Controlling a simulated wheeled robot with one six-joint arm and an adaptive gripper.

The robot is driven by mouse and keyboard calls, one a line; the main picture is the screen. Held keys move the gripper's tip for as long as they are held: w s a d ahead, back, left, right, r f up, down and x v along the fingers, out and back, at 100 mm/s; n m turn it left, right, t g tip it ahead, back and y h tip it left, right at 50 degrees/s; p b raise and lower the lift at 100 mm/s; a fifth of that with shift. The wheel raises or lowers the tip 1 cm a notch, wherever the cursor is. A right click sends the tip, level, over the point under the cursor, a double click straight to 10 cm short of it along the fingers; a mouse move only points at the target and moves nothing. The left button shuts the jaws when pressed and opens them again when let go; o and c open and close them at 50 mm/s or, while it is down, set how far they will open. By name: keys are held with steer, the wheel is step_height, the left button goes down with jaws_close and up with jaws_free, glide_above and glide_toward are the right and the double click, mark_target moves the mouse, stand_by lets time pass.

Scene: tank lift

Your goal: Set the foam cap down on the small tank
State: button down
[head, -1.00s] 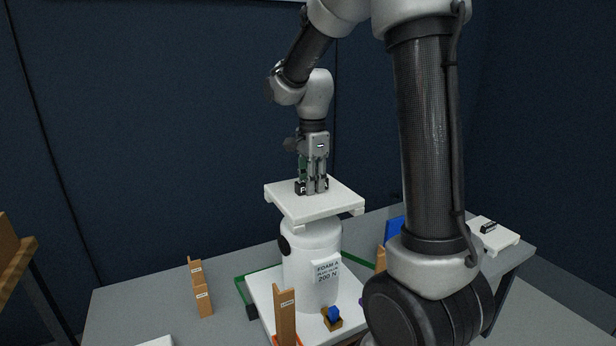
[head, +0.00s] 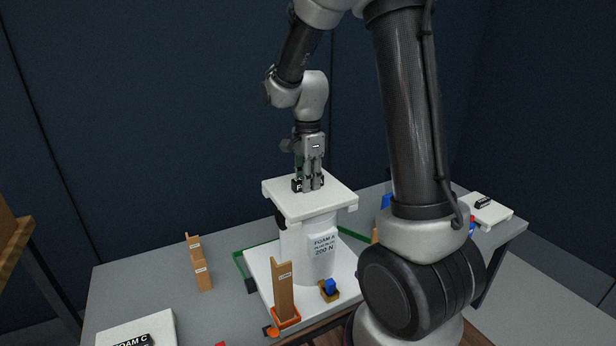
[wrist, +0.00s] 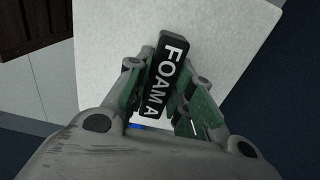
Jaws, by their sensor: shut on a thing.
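The foam cap (head: 325,194) is a white square plate with a black handle, which reads FOAM A in the wrist view (wrist: 166,75). My gripper (head: 308,187) is shut on this handle from above; its green-padded fingers sit on both sides of it in the wrist view. The small tank (head: 298,255) is a white cylinder with a label ending in 200 N. The cap lies level across the tank's top, with little or no gap showing. The tank's top face is hidden under the cap, so I cannot tell full contact.
The tank stands on a white base (head: 262,267) on the grey table (head: 225,300). A FOAM C cap (head: 150,325) is front left; another white cap (head: 490,212) is at right.

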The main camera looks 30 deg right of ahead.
steer(key=c, duration=1.2)
jaws_free()
steer(key=shift+o, duration=0.2)
step_height(320, 180, up, 12)
